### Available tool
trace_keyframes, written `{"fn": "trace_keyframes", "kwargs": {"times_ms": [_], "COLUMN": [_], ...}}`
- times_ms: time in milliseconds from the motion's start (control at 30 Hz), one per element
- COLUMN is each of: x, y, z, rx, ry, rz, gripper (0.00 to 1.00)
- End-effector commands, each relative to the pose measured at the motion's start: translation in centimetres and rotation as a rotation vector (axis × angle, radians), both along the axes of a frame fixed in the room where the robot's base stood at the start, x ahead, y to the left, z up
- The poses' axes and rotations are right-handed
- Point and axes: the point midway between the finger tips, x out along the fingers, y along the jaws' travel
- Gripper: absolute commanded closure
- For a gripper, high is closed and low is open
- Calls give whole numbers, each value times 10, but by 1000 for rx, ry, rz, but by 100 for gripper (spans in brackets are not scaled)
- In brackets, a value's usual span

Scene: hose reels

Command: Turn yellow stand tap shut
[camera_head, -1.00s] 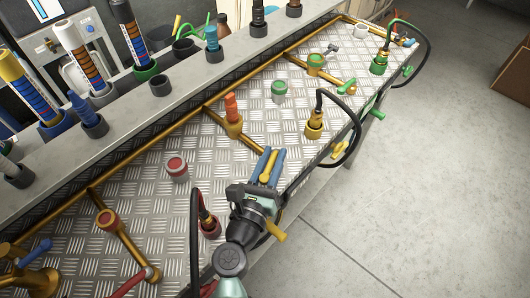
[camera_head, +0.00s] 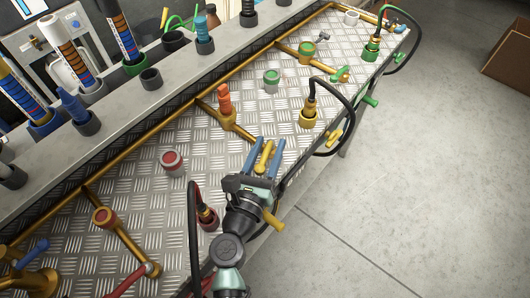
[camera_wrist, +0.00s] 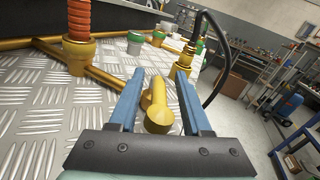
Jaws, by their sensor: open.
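The yellow tap handle (camera_head: 263,157) stands at the end of a brass branch pipe, near the front edge of the bench. In the wrist view the yellow handle (camera_wrist: 158,108) is a rounded lever pointing away from me, between my blue fingers. My gripper (camera_head: 269,143) is open, with one finger on each side of the lever; it also shows in the wrist view (camera_wrist: 160,75). Gaps show beside the lever, with the left finger nearer to it. The tap's base is partly hidden behind the lever and my gripper.
A yellow socket (camera_head: 308,117) with a black hose stands to the right. An orange grip (camera_head: 224,100) rises from the same brass pipework behind. A red socket (camera_head: 207,216) with a hose is close to my wrist. Floor (camera_head: 400,200) right of the bench is free.

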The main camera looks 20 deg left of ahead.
Motion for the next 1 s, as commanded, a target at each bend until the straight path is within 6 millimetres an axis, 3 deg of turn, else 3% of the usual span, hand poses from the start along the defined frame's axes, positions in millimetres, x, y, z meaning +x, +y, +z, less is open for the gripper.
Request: {"fn": "trace_keyframes", "kwargs": {"times_ms": [167,700,1000], "x": [-15,-110,-129], "y": [1,2,2], "z": [-2,-3,-1], "rx": [0,1,0], "ry": [2,2,1], "rz": [2,2,0], "gripper": [52,52,52]}}
